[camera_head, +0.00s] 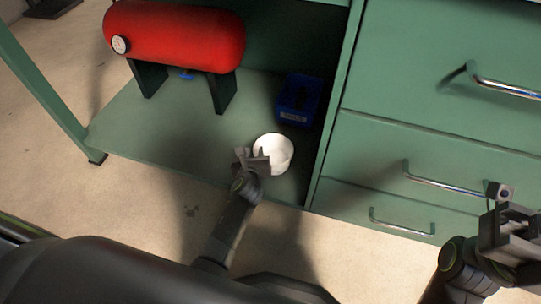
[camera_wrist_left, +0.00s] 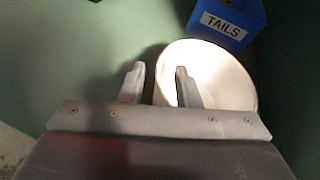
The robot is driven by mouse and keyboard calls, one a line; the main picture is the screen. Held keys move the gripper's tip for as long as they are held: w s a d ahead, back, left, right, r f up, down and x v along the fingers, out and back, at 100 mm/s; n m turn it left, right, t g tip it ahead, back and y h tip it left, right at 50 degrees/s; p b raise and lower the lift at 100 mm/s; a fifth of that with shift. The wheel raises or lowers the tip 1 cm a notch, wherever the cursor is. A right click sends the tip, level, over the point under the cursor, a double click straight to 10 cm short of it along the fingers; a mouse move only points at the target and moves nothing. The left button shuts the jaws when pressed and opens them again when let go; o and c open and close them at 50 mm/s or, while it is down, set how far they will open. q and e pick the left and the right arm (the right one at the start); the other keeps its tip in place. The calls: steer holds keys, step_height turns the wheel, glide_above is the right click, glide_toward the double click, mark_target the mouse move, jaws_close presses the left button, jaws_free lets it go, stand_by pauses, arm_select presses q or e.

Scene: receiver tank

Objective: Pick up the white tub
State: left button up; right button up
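The white tub (camera_head: 279,150) stands on the low green shelf, near its front edge beside the drawer unit. My left gripper (camera_head: 255,158) is at the tub's near left side and covers part of it. In the left wrist view the tub (camera_wrist_left: 226,82) lies ahead and to the right, with its open top showing. The left gripper (camera_wrist_left: 158,72) is open: one finger is outside the tub's left rim and the other overlaps the tub. I cannot tell whether a finger touches it. My right gripper (camera_head: 518,222) is at the far right, in front of the drawers, its fingers unclear.
A blue bin (camera_head: 299,99) stands just behind the tub; its label reads TAILS in the left wrist view (camera_wrist_left: 227,22). A red tank (camera_head: 175,36) on dark legs stands at the shelf's left. Green drawers (camera_head: 440,150) with metal handles rise at right. The shelf's left front is clear.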

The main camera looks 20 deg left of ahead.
arm_select(q)
jaws_close()
steer(key=shift+s+r, duration=0.1)
stand_by(0.5)
